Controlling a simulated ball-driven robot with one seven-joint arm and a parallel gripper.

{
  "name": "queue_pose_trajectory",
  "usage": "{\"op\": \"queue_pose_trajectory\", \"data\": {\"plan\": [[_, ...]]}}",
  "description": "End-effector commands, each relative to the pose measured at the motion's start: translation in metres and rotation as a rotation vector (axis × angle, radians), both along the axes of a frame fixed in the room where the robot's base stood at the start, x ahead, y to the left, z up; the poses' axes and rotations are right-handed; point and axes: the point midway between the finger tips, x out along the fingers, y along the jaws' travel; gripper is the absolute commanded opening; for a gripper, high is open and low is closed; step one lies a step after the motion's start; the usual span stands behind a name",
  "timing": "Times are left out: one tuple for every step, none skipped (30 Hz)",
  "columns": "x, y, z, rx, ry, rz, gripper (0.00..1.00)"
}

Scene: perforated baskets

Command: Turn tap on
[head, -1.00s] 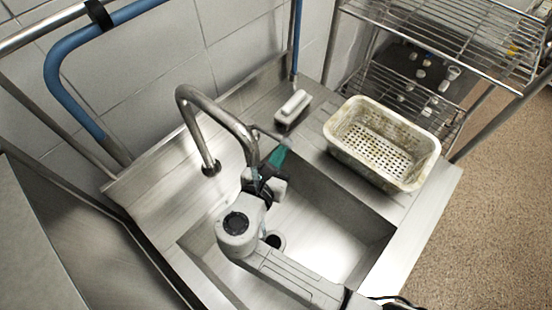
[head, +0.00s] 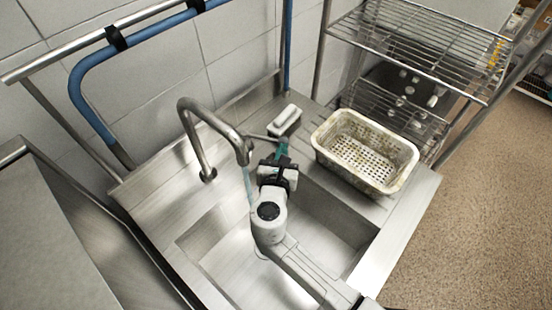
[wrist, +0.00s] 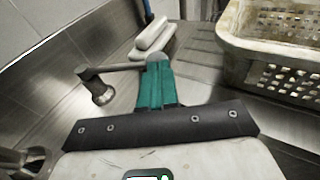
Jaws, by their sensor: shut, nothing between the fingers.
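The tap is a curved metal pipe (head: 190,135) at the back left of the sink. Its spout end hangs over the basin, and a pale bluish stream of water (head: 247,185) shows below it. A thin metal lever (head: 258,137) reaches right from behind the spout; the wrist view shows the lever (wrist: 118,68) on a short metal valve (wrist: 99,90). My gripper (head: 282,150) has green fingers, shut with nothing between them. In the wrist view the fingers (wrist: 155,85) overlap the lever's right end; I cannot tell whether they touch it.
A white brush-like block (head: 286,118) lies behind the lever. A dirty perforated basket (head: 365,155) stands on the counter to the right. The steel sink basin (head: 340,225) lies below my arm. A wire shelf (head: 425,50) stands at the back right.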

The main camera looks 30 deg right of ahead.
Motion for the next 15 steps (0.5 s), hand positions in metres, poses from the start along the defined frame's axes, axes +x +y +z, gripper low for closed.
{"op": "queue_pose_trajectory", "data": {"plan": [[0.001,-0.005,0.001,0.000,0.002,-0.003,0.00],[0.002,-0.008,0.001,0.000,0.002,-0.003,0.00],[0.004,-0.011,0.000,0.000,0.001,-0.004,0.00],[0.005,-0.013,0.000,0.000,0.001,-0.004,0.00],[0.006,-0.014,0.000,0.000,0.002,-0.003,0.00],[0.007,-0.017,0.000,0.000,0.002,-0.002,0.00],[0.008,-0.018,-0.001,0.000,0.003,-0.003,0.00],[0.009,-0.020,-0.001,0.000,0.003,-0.003,0.00],[0.010,-0.022,-0.001,0.000,0.003,-0.004,0.00],[0.011,-0.023,-0.001,0.000,0.002,-0.003,0.00],[0.011,-0.024,-0.001,0.000,0.002,-0.003,0.00],[0.012,-0.025,0.000,0.000,0.001,-0.003,0.00],[0.013,-0.026,0.000,0.000,0.001,-0.003,0.00],[0.013,-0.027,0.000,0.000,0.001,-0.003,0.00],[0.014,-0.028,0.000,0.000,0.000,-0.003,0.00]]}}
